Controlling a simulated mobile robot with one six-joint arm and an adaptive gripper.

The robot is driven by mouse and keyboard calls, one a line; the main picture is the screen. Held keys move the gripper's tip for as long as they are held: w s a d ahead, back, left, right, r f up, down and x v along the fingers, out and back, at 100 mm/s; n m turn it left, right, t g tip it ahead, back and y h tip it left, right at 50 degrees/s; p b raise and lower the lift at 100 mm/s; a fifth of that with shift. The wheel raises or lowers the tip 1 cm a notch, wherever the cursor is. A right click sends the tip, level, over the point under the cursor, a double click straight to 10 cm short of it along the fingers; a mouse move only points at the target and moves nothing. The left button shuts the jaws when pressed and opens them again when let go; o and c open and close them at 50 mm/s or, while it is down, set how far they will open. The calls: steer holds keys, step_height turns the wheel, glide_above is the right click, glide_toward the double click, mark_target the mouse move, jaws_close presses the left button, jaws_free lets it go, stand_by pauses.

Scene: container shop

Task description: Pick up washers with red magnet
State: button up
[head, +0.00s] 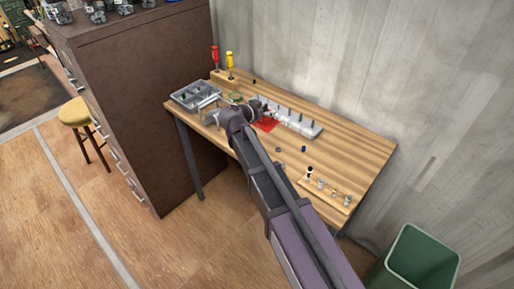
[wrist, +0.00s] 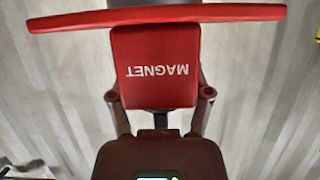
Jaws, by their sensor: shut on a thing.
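The red magnet (wrist: 155,55), a block marked MAGNET upside down with a long red bar across its top, fills the middle of the wrist view. My gripper (wrist: 158,96) is shut on the block, one finger at each side. In the head view my gripper (head: 255,109) is over the back left part of the table. A red patch (head: 267,125) shows beside it; I cannot tell whether this is the magnet or something flat on the table. A small grey ring (head: 278,149), perhaps a washer, lies on the wood. No washer shows on the magnet.
A grey compartment tray (head: 183,97) stands left of my gripper. A grey strip with several pegs (head: 303,126) lies to the right. A small blue piece (head: 304,149) and a wooden strip with small parts (head: 325,188) are nearer. A brown cabinet (head: 140,110) borders the left.

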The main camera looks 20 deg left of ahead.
steer(key=w+d, duration=0.3)
steer(key=d, duration=0.3)
steer(key=shift+d, duration=0.35)
steer(key=shift+w+f, duration=0.1)
stand_by(0.4)
step_height(320, 180, down, 10)
steer(key=b, duration=0.9)
steer(key=shift+r+b, duration=0.25)
steer(key=shift+b, duration=0.15)
steer(key=shift+f+b, duration=1.05)
steer(key=shift+f, duration=0.05)
steer(key=shift+r, duration=0.1)
stand_by(0.8)
step_height(320, 180, up, 12)
steer(key=p, duration=1.2)
stand_by(0.7)
stand_by(0.4)
